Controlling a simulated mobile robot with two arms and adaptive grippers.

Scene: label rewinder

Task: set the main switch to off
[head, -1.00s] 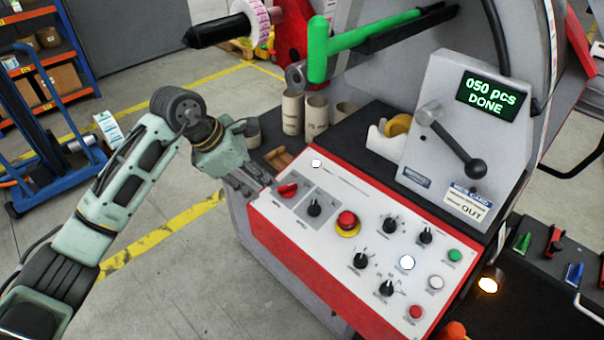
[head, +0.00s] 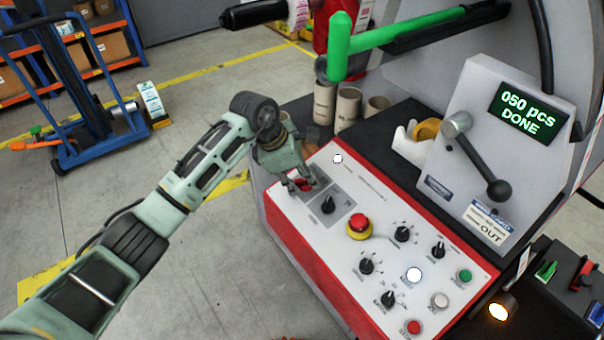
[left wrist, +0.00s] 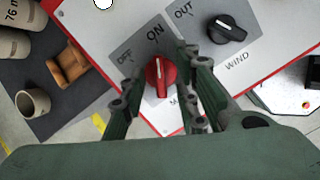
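The main switch is a red rotary knob (left wrist: 160,78) on a grey plate with OFF and ON labels, at the left end of the white control panel (head: 310,235). In the left wrist view its pointer appears to face the ON label. My left gripper (head: 303,185) is over the switch and hides most of it in the head view. In the left wrist view the gripper (left wrist: 160,75) is open, with one finger on each side of the knob. I cannot tell whether the fingers touch it. My right gripper is not in view.
A black WIND selector (left wrist: 227,28) is close beside the switch; it also shows in the head view (head: 328,204). A red emergency stop (head: 359,226) and several knobs and buttons are further right. Cardboard cores (head: 347,108) stand behind the panel. The display (head: 528,110) reads "050 pcs DONE".

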